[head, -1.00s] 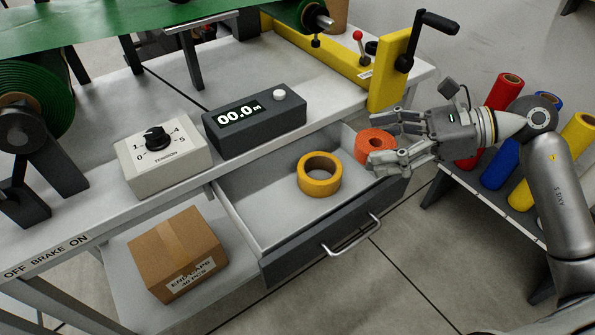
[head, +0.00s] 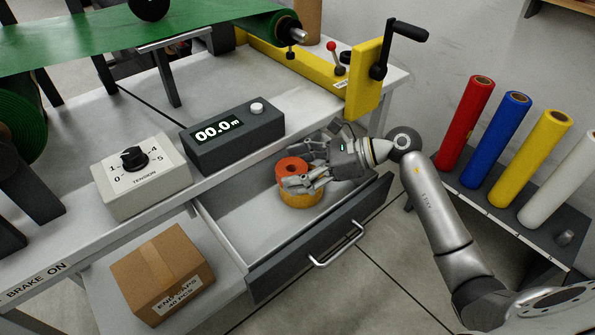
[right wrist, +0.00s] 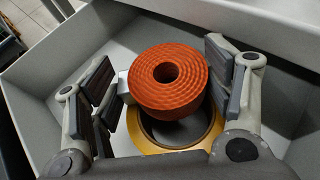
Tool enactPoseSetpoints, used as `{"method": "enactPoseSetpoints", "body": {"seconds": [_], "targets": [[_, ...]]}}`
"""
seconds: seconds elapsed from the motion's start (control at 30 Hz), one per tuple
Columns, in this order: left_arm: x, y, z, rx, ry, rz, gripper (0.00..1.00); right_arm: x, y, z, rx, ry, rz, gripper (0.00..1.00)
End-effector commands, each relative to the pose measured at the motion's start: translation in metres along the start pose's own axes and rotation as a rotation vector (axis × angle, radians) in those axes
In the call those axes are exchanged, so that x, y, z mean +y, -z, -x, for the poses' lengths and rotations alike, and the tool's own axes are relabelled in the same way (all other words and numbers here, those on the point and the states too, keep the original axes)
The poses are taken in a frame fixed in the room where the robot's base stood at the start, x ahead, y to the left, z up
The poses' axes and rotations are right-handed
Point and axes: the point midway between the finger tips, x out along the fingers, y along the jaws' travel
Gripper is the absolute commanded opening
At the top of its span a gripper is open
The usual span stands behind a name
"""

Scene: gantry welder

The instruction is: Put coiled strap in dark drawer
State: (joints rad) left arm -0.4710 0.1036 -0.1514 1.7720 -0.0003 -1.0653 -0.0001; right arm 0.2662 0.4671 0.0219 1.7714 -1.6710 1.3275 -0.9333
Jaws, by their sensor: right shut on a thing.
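The coiled strap (head: 291,166) is an orange-red roll with a small centre hole. My right gripper (head: 298,167) is shut on it, over the open dark-fronted drawer (head: 335,238). In the right wrist view the strap (right wrist: 150,94) is between the finger pads, hole facing the camera. A yellow tape roll (head: 303,200) is in the drawer, directly below the strap and partly hidden by it. It also shows in the right wrist view (right wrist: 138,138). Whether the strap touches the roll, I cannot tell. My left gripper is out of view.
The grey counter box (head: 232,139) and white tension box (head: 141,178) stand on the bench above the drawer. A cardboard box (head: 161,273) sits on the lower shelf. Colored rolls (head: 503,140) stand on a rack at right. The drawer's left part is clear.

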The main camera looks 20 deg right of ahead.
Motion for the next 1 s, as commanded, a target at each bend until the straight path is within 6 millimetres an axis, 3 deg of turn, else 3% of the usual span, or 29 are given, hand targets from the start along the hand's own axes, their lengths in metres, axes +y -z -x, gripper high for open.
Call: {"method": "enactPoseSetpoints", "body": {"seconds": [0.3, 0.33, 0.5, 0.87, 1.0], "targets": [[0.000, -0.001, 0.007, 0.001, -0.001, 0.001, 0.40, 0.000, 0.012, -0.004, 0.003, -0.001, -0.001, 0.45], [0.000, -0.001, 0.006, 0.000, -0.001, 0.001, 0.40, 0.000, 0.013, -0.004, 0.005, -0.002, -0.002, 0.76], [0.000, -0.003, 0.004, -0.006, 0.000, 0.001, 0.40, 0.000, 0.014, -0.004, 0.006, -0.001, -0.004, 0.95], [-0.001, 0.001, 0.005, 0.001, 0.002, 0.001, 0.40, -0.001, 0.013, -0.002, 0.006, 0.001, -0.005, 0.95], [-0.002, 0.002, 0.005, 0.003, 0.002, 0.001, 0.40, -0.001, 0.014, 0.011, 0.008, 0.004, -0.004, 0.95]]}}
